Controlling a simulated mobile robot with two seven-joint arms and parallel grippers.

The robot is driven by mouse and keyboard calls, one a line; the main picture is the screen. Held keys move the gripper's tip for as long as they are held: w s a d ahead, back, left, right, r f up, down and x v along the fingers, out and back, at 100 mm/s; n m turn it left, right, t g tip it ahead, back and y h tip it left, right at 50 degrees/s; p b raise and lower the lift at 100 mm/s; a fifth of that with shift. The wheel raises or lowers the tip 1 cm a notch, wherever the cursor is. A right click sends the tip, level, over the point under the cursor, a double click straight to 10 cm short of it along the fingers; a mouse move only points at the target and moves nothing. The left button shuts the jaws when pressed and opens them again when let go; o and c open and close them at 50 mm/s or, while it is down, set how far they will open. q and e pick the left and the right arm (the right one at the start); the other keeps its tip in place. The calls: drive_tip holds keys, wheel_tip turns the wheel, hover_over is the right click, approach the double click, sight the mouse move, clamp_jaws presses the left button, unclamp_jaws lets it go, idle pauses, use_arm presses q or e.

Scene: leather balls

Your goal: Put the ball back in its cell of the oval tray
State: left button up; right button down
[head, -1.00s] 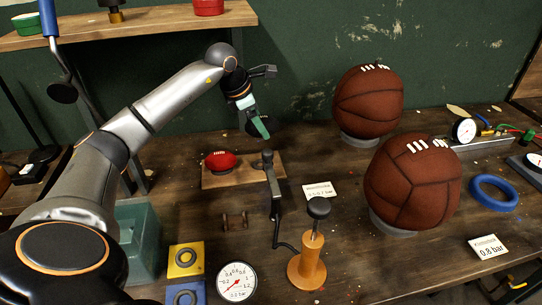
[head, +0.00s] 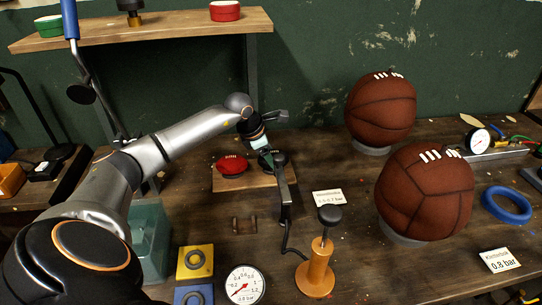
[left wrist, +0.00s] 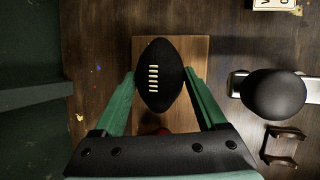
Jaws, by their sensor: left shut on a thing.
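The black oval ball (left wrist: 158,75) with white lacing is between the green fingers of my left gripper (left wrist: 158,85), which is shut on it. In the head view the dark ball (head: 277,161) shows at the right end of the wooden oval tray (head: 250,183), partly hidden by my gripper (head: 264,150). The ball is over or on the tray; I cannot tell whether it rests in its cell. The red oval ball (head: 231,165) sits at the tray's left end. In the left wrist view only a sliver of red shows. My right gripper is out of view.
A black-knobbed lever (head: 285,195) stands close to the tray's right side. A hand pump (head: 316,270) with an orange base, a gauge (head: 245,284) and two large brown balls (head: 425,192) stand on the bench. A small wooden stand (head: 244,226) lies in front of the tray.

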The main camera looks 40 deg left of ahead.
use_arm(q)
drive_tip(key=shift+f, duration=0.25)
drive_tip(key=o, duration=1.4)
drive_tip(key=shift+r, duration=0.1)
drive_tip(key=shift+r, duration=0.2)
drive_tip(key=v, duration=1.2)
drive_tip(key=shift+b, duration=0.4)
